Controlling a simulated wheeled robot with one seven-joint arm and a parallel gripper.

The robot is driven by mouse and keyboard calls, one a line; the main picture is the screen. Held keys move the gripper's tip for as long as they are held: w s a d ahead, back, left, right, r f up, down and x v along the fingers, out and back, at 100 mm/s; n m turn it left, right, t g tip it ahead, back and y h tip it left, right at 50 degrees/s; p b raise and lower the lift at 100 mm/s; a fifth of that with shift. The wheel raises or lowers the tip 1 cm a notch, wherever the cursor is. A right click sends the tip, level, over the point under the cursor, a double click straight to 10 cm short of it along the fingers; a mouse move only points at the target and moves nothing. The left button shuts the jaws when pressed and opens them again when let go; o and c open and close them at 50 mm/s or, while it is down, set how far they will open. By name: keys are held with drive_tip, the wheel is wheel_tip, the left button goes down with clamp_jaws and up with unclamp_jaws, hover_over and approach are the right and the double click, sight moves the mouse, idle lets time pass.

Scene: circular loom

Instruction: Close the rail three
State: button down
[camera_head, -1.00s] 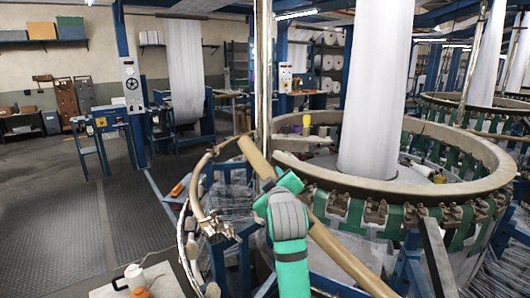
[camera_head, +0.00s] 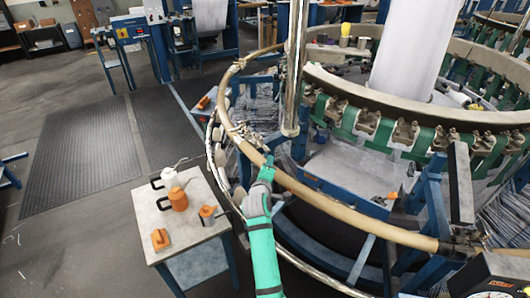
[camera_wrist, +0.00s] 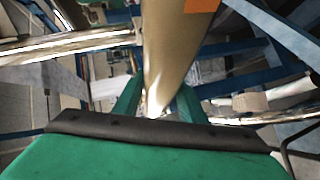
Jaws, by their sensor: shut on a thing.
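The rail (camera_head: 345,212) is a long tan curved bar along the outer side of the circular loom. It runs from a metal fitting (camera_head: 241,134) at its upper left to brackets at the lower right. Another tan rail section (camera_head: 228,85) curves away beyond that fitting. The two look nearly in line, but I cannot tell whether the ends touch or are latched. My gripper (camera_head: 268,165) is shut on the rail near its upper left end. In the wrist view the rail (camera_wrist: 178,50) passes between the green fingers (camera_wrist: 157,96). The grasp itself is partly hidden.
A small table (camera_head: 208,245) with orange tools and a white jug stands to the left of my arm. A chrome post (camera_head: 294,70) stands just beyond my gripper. A dial gauge (camera_head: 497,288) is at the lower right. Open floor lies at the left.

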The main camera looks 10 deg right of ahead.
drive_tip(key=shift+s+d+f, duration=0.1)
drive_tip(key=shift+d+f, duration=0.05)
drive_tip(key=shift+f, duration=1.3)
drive_tip(key=c, duration=1.1)
unclamp_jaws()
drive_tip(key=shift+f, duration=0.15)
drive_tip(key=shift+r, duration=0.3)
drive_tip(key=shift+r, duration=0.1)
drive_tip(key=v, duration=1)
drive_tip(key=shift+s, duration=0.25)
drive_tip(key=shift+a, duration=0.25)
